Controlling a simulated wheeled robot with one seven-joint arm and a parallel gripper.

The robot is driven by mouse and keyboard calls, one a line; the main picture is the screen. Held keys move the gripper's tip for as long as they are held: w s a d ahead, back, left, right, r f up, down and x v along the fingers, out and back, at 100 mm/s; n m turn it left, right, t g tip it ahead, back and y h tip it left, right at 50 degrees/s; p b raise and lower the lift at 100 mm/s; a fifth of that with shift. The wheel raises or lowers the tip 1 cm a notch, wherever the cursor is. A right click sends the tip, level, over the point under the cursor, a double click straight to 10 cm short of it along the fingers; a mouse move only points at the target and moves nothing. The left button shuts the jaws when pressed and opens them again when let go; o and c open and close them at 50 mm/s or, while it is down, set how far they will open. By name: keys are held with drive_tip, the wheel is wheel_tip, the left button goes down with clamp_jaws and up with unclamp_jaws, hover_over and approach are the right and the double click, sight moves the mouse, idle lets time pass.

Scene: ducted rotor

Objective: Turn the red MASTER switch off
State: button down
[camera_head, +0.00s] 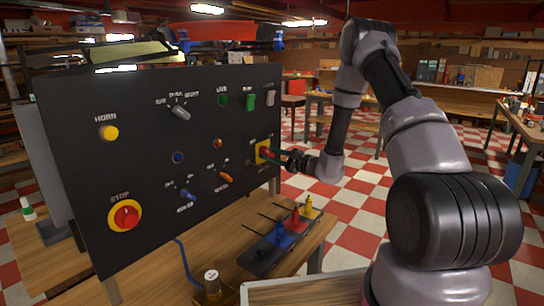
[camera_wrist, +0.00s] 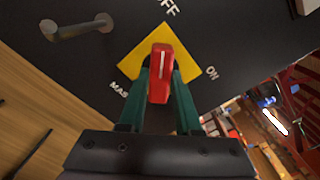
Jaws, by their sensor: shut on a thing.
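The red MASTER switch handle (camera_wrist: 160,72) stands out from a yellow plate (camera_wrist: 128,65) on the black panel. My gripper (camera_wrist: 159,88) has its two green fingers shut on the handle, one on each side. A white line on the handle runs up the picture, and the OFF lettering (camera_wrist: 165,8) lies beyond that end. The ON lettering (camera_wrist: 212,73) is to the right of the plate. In the head view, my gripper (camera_head: 272,153) reaches the yellow plate (camera_head: 263,150) at the panel's right side; the handle is mostly hidden by the fingers there.
The black panel (camera_head: 150,95) also carries a yellow HORN button (camera_head: 108,132), a red STOP button (camera_head: 126,215), a blue toggle (camera_head: 187,195) and an orange toggle (camera_head: 225,177). A grey lever (camera_wrist: 75,28) is close to the plate. Coloured levers (camera_head: 297,216) stand on the bench below.

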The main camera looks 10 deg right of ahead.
drive_tip(key=shift+f, duration=0.1)
idle(0.4)
drive_tip(key=c, duration=0.6)
unclamp_jaws()
drive_tip(key=v, duration=1.1)
